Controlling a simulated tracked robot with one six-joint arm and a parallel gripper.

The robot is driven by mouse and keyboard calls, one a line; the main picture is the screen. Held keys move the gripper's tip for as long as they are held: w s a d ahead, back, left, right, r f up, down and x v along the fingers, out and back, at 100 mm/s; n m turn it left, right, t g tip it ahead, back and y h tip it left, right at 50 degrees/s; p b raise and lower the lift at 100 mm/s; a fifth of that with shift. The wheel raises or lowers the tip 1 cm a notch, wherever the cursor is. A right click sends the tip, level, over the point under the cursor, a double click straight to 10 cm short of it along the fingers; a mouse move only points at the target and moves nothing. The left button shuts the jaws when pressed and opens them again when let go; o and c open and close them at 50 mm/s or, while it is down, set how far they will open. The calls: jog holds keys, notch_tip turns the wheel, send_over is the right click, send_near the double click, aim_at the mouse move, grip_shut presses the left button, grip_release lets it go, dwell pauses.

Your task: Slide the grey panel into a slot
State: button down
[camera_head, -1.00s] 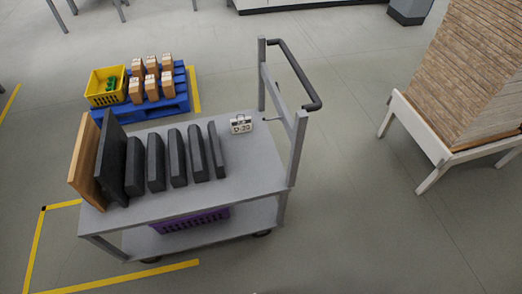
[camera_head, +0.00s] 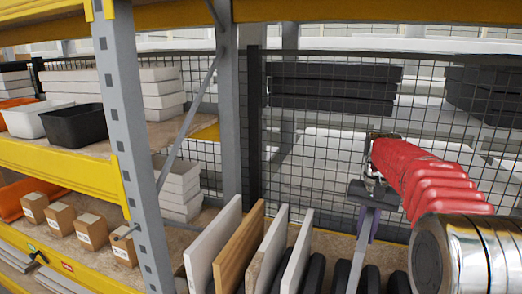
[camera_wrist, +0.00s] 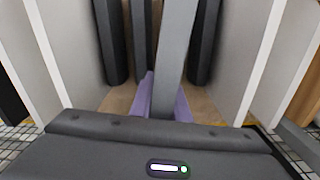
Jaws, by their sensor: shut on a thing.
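The grey panel (camera_head: 359,254) hangs edge-on below my gripper (camera_head: 369,205) in the head view, at the right of a row of upright panels. The wrist view shows this panel (camera_wrist: 177,50) running away between my purple fingers (camera_wrist: 163,98), which are shut on its near edge. Dark rounded dividers (camera_wrist: 111,40) stand on both sides of it. One divider (camera_wrist: 204,40) is to its right, with a gap visible between. In the head view the dark dividers (camera_head: 314,272) are cut off by the lower edge. I cannot tell how deep the panel sits between them.
White panels (camera_head: 212,240) and a wooden panel (camera_head: 240,245) stand upright to the left. A grey rack post (camera_head: 128,140) and yellow beam (camera_head: 65,170) are further left. Wire mesh (camera_head: 320,160) closes the back. Small boxes (camera_head: 60,218) sit at lower left.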

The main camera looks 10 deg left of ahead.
jog(key=a, duration=0.2)
jog(key=shift+w+a+f+n, duration=0.2)
jog(key=shift+a+f+n, duration=0.05)
jog(key=shift+a+n, duration=0.1)
jog(key=shift+r, duration=0.1)
notch_tip(320, 180, up, 18)
dwell(2.0)
jog(key=shift+s, duration=0.2)
